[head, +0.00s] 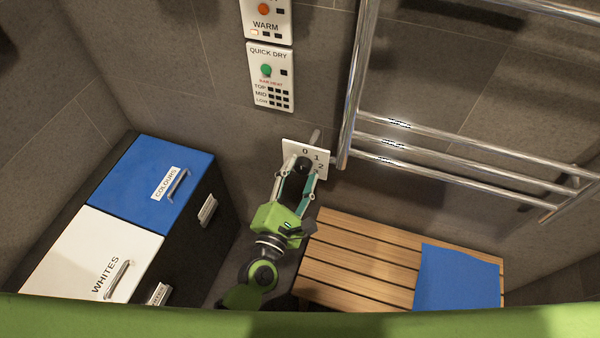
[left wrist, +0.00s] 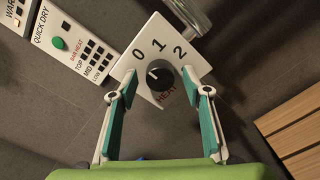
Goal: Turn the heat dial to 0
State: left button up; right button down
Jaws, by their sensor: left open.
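The heat dial (left wrist: 160,75) is a dark round knob on a white wall plate (left wrist: 150,50) marked 0, 1, 2 and HEAT. A light mark on the knob points to the upper left in the left wrist view, roughly toward the 0 side; its exact setting is hard to tell. The plate also shows in the head view (head: 322,152), where my left gripper covers much of it. My left gripper (left wrist: 165,86) is open, its fingers on either side of the dial in the picture. Contact with the knob cannot be told. My right gripper is not in view.
A QUICK DRY panel (head: 270,77) is above the plate. A chrome towel rail (head: 430,135) stands close to its right. Below are a slatted wooden bench (head: 350,250) with a blue cloth (head: 458,278), and blue (head: 140,180) and white (head: 85,250) lidded hampers at left.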

pick_arm(q)
jog(key=v, duration=1.2)
jog(key=s+a+f+m+g+y, duration=0.15)
jog(key=f+m, duration=0.35)
jog(key=f, duration=0.5)
jog(key=s+a+f+m+g, duration=0.3)
jog(key=f+m, duration=0.2)
jog(key=f, duration=0.6)
jog(key=s+a+f+m+g, duration=0.25)
jog(key=f+m, duration=0.25)
jog(key=f, duration=0.5)
jog(key=s+a+f+m+g+y, duration=0.2)
jog(key=s+a+f+m+g, duration=0.2)
jog(key=s+f, duration=0.5)
jog(key=s+a+f+m+g+y, duration=0.2)
jog(key=s+a+f+m+g, duration=0.3)
jog(key=s, duration=1)
notch_tip(320, 180, down, 4)
jog(key=a+m, duration=0.2)
jog(key=a, duration=0.1)
